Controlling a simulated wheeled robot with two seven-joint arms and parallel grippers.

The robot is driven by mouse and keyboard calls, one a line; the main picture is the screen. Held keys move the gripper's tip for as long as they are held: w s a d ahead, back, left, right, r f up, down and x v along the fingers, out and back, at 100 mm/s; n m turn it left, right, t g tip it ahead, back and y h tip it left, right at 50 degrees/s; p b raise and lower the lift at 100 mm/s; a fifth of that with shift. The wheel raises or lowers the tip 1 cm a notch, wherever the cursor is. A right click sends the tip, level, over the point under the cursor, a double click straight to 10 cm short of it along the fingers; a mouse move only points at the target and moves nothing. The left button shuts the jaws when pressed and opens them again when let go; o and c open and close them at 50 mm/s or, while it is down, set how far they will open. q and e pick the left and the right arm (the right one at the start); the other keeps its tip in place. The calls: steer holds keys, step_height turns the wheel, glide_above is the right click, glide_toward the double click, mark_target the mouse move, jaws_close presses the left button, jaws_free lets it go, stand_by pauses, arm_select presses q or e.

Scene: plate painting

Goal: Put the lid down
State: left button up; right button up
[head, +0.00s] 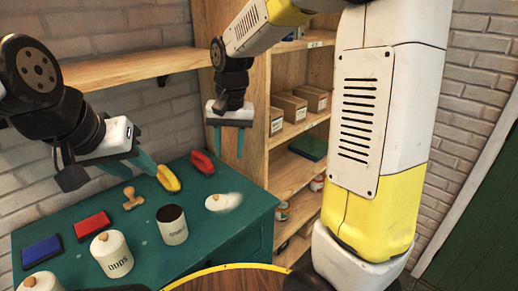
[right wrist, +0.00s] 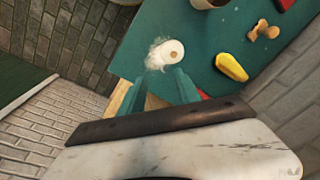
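The white lid (head: 217,202) with its wooden knob lies knob up on the teal table, right of the open canister (head: 173,232). It also shows in the right wrist view (right wrist: 173,50), with a white smear beside it. The open canister shows a dark brown inside. My right gripper (head: 229,146) hangs above and behind the lid, fingers apart and empty. In the right wrist view its fingertips (right wrist: 161,78) are near the lid in the picture, with nothing between them. My left gripper (head: 108,168) is over the left part of the table, fingers apart, nothing seen between them.
Lidded canisters (head: 112,255) stand at the table's front left. Blue (head: 41,252) and red (head: 93,225) pads, a wooden stamp (head: 132,198), a yellow item (head: 168,178) and a red item (head: 203,162) lie behind. A wooden shelf (head: 290,170) stands right of the teal table (head: 240,232).

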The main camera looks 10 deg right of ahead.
steer(key=s+d+r+n+t, duration=0.1)
steer(key=s+d+r+t, duration=0.1)
steer(key=s+d, duration=0.3)
steer(key=s+d+r+n+t+y, duration=0.1)
steer(key=s+d+r+t, duration=0.2)
steer(key=s, duration=0.8)
steer(key=shift+d+r, duration=1.05)
steer(key=shift+r, duration=0.1)
steer(key=shift+s, duration=0.1)
